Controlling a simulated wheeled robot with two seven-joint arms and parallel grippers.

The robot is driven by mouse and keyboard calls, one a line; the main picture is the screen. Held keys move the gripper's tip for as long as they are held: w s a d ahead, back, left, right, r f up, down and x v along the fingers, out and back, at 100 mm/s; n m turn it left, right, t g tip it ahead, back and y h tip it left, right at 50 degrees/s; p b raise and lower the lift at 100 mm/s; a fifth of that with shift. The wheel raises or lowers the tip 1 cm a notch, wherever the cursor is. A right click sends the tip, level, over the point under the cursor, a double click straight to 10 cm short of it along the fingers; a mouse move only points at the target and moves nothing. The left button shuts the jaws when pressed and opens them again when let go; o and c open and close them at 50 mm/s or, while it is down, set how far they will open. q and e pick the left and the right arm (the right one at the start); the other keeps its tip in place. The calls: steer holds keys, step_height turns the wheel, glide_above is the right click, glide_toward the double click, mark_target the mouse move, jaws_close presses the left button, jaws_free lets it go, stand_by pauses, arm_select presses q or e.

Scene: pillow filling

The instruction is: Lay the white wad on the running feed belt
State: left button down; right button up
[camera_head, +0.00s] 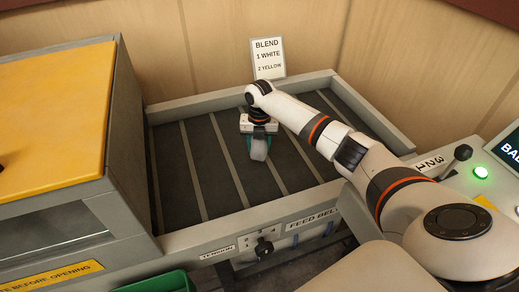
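The feed belt (192,168) is a dark bed with pale cross slats inside a grey frame. A label on its front rail reads FEED BELT. A single frame does not show whether it moves. My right gripper (259,150) points down over the middle of the belt. A pale grey piece with teal-green edges shows at its tips, and I cannot tell whether this is only the fingers or something held. No white wad can be made out clearly; the gripper and arm hide part of the belt. My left gripper is not in view.
A grey box with a yellow lid (60,95) stands left of the belt. A BLEND sign (268,58) stands behind it. At the right are a lever (462,153), a lit green lamp (481,172) and a screen (510,147). A green bin (165,284) shows at the bottom.

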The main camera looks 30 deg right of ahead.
mark_target(259, 161)
step_height(259, 161, down, 3)
steer(key=shift+f, duration=0.1)
steer(key=shift+f, duration=0.65)
steer(key=o, duration=1.1)
steer(key=shift+c, duration=0.2)
steer(key=shift+r, duration=0.25)
step_height(259, 161, up, 13)
steer(key=b, duration=0.1)
steer(key=shift+s+f, duration=0.1)
